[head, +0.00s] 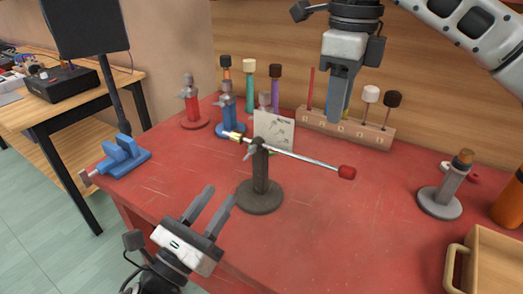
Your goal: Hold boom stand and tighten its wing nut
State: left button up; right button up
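The boom stand (260,172) stands upright near the middle of the red table, with a round dark grey base and a short post. A thin silver boom (305,159) crosses its top, with a brass piece at the left end and a red tip at the right. A small grey wing nut (249,151) seems to show at the post's top left, too small to make out well. My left gripper (221,193) is open and empty, in front and left of the base, apart from it. My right gripper (337,121) points down behind and right of the post, apart from the boom; its fingers overlap in this view.
A wooden rack (343,130) with mallets stands behind my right gripper. A blue vise (123,155) sits at the left edge. Red (191,106) and blue (228,112) stands and a small card (274,131) are behind the boom stand. A grey stand (441,199) and wooden box (490,263) are right.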

notch_tip(320, 180, down, 15)
dwell(0.5)
jog(key=shift+f, duration=0.1)
grip_shut()
dwell(0.7)
